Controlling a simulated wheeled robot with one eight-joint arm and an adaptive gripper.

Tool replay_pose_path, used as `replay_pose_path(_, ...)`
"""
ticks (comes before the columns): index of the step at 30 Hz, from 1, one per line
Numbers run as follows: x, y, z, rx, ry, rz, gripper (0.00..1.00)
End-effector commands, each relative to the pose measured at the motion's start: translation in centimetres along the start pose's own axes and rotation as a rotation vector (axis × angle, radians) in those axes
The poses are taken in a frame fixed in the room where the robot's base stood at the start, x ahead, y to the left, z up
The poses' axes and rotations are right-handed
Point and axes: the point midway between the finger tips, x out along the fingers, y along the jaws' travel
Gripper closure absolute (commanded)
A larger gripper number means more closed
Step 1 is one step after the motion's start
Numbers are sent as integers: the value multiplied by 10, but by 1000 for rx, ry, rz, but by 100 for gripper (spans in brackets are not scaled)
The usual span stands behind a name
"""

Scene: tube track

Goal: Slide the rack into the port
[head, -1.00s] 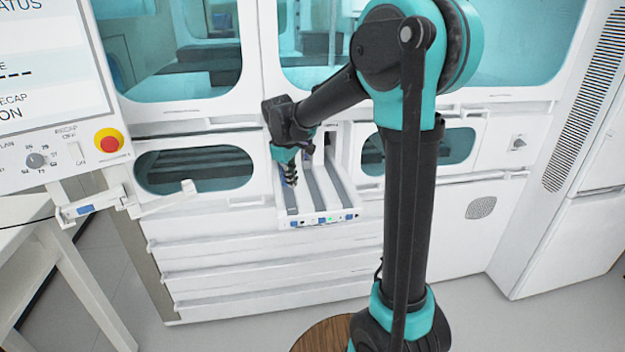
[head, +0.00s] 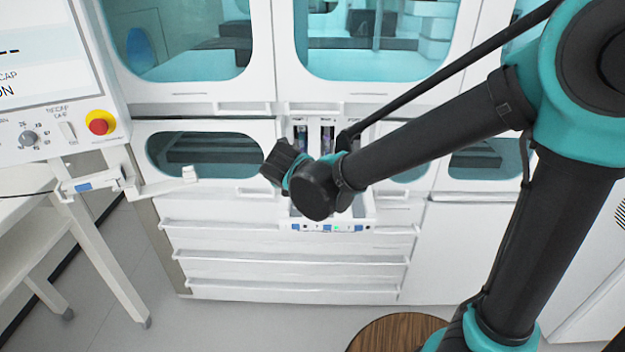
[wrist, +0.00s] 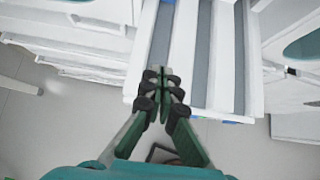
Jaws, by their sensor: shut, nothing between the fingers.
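My gripper (wrist: 161,84) is shut and empty in the wrist view. Its fingertips are over the front left part of the white loading tray (wrist: 219,62), which has grey lanes running lengthwise. In the head view my wrist hides most of the tray; its front edge (head: 333,227) with small lights shows below. Behind it, the port (head: 313,121) has labelled upright slots. My fingertips are hidden in the head view.
A white bar (head: 160,176) sticks out at left, below the control panel (head: 45,75) with its red stop button (head: 100,123). White drawer fronts (head: 290,268) lie below the tray. A round wooden stool top (head: 395,332) is at the bottom.

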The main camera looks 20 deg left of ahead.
Motion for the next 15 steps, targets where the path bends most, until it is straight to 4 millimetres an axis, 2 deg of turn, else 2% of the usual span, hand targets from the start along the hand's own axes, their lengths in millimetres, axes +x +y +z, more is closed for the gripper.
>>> replay_pose_path(5,16,1,0,-2,0,0,100)
replay_pose_path(15,70,0,1,2,0,-1,100)
